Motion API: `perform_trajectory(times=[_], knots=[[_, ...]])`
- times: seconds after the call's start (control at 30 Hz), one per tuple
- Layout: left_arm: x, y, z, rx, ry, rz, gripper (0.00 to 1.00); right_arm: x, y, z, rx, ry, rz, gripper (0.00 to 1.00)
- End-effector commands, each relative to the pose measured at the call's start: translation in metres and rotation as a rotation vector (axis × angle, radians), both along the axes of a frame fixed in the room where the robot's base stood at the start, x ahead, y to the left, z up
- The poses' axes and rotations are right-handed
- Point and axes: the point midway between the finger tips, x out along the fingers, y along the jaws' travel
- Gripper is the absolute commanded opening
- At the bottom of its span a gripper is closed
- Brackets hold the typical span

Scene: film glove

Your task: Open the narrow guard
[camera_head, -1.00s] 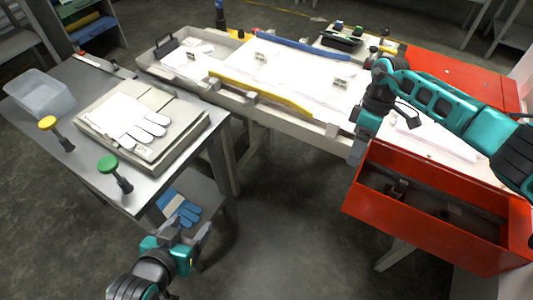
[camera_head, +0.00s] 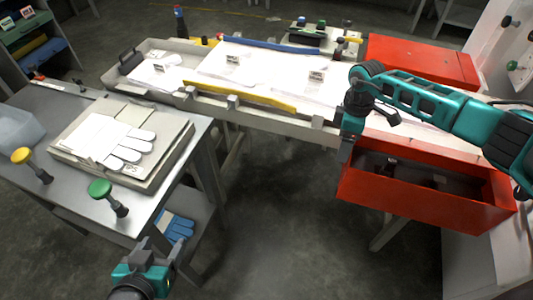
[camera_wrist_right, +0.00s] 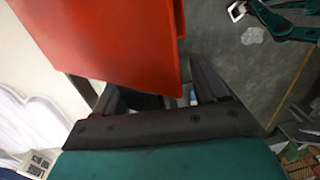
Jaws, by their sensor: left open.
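Two red housings stand at the right in the head view; I cannot tell which is the narrow guard. The front one (camera_head: 420,205) is an open-topped red box with a dark inside holding small dark parts. The back one (camera_head: 425,60) shows a closed red top. My right gripper (camera_head: 346,152) points down at the left end of the front box. In the right wrist view, a red panel (camera_wrist_right: 125,45) comes down close to the spread fingers (camera_wrist_right: 160,95); contact is unclear. My left gripper (camera_head: 158,252) is open and empty at the bottom left, below the steel table.
A steel table (camera_head: 110,210) at left carries a glove on a stack (camera_head: 120,145), a green knob (camera_head: 100,188) and a yellow knob (camera_head: 21,155). A blue glove (camera_head: 178,226) lies on its lower shelf. A long bench with white film (camera_head: 255,68) runs behind. The middle floor is clear.

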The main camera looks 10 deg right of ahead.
Motion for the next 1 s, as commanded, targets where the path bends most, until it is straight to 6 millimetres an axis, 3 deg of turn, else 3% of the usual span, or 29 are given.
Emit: perform_trajectory(times=[0.17,0.2,0.8,1.0], knots=[[0.000,0.000,-0.008,0.000,0.000,0.000,0.69,-0.009,0.000,-0.019,-0.062,-0.103,0.009,0.68],[0.000,0.000,-0.003,0.000,0.000,0.000,0.69,-0.005,-0.001,-0.002,-0.059,-0.104,0.004,0.68],[0.000,0.000,0.003,0.000,0.000,0.000,0.69,-0.004,0.000,0.120,-0.057,-0.102,0.004,0.68],[0.000,0.000,0.001,0.000,0.000,0.000,0.69,-0.013,0.039,0.098,0.092,-0.099,0.121,0.68]])
